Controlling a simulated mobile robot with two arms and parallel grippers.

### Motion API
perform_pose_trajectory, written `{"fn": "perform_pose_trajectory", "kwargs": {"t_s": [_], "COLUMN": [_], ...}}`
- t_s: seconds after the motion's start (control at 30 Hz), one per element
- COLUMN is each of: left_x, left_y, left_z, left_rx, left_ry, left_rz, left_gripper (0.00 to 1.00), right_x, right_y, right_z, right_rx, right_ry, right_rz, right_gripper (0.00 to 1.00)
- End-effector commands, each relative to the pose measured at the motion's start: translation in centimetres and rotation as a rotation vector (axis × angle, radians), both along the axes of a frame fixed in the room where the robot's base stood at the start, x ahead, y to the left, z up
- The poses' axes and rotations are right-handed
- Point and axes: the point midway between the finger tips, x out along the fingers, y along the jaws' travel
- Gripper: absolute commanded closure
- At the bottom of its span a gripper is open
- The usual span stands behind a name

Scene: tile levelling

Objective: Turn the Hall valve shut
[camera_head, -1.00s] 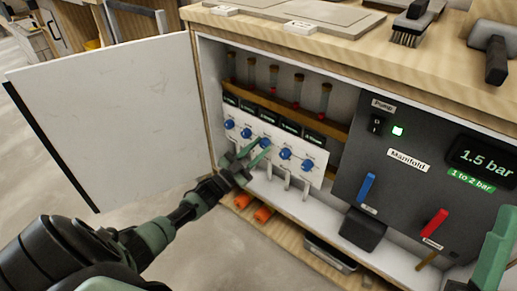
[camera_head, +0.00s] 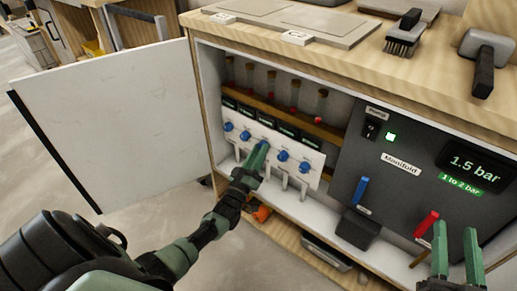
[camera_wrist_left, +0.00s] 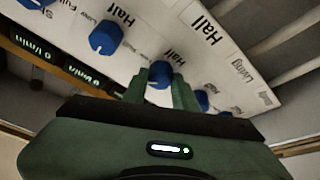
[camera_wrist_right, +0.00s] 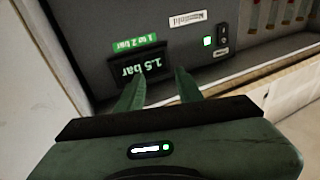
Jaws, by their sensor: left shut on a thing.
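The valve panel (camera_head: 318,160) inside the cabinet carries a row of blue knobs. My left gripper (camera_head: 256,152) is at the middle knob and hides it in the head view. In the left wrist view my left gripper (camera_wrist_left: 163,78) is shut on this blue knob (camera_wrist_left: 158,75), which lines up with the large "Hall" label (camera_wrist_left: 204,30). Its turn position is hard to tell behind the fingers. Other blue knobs (camera_wrist_left: 105,37) sit on either side. My right gripper (camera_head: 457,238) is open and empty in front of the manifold panel; its parted fingers show in the right wrist view (camera_wrist_right: 157,85).
The dark manifold panel (camera_head: 388,203) has a blue lever (camera_head: 361,188), a red lever (camera_head: 427,223) and a display (camera_head: 475,165) reading 1.5 bar. The cabinet door (camera_head: 115,115) stands open at left. A brush (camera_head: 404,38) and a mallet (camera_head: 484,60) lie on top.

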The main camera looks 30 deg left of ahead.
Motion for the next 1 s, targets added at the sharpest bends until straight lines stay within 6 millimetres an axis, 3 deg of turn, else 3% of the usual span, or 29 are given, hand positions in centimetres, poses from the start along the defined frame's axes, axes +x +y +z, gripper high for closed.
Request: {"fn": "perform_pose_trajectory", "kwargs": {"t_s": [0.27, 0.47, 0.6, 0.8, 1.0], "left_x": [-0.1, -0.1, -0.1, -0.1, -0.1], "left_y": [-0.3, -0.4, -0.4, -0.5, -0.5], "left_z": [0.4, 0.5, 0.5, 0.5, 0.5], "left_rx": [-0.264, -0.450, -0.567, -0.702, -0.789], "left_ry": [0.023, 0.038, 0.047, 0.058, 0.065], "left_rz": [0.001, 0.000, 0.000, -0.001, 0.000], "left_gripper": [1.00, 1.00, 1.00, 1.00, 1.00], "right_x": [-1.1, -4.5, -7.8, -12.7, -16.5], "right_y": [-1.4, -3.1, -4.4, -6.0, -7.1], "right_z": [-7.4, -12.9, -15.8, -18.4, -19.5], "right_rx": [-0.102, -0.175, -0.222, -0.274, -0.306], "right_ry": [0.398, 0.714, 0.923, 1.173, 1.340], "right_rz": [-0.025, -0.046, -0.059, -0.075, -0.085], "right_gripper": [0.64, 0.64, 0.64, 0.64, 0.64]}}
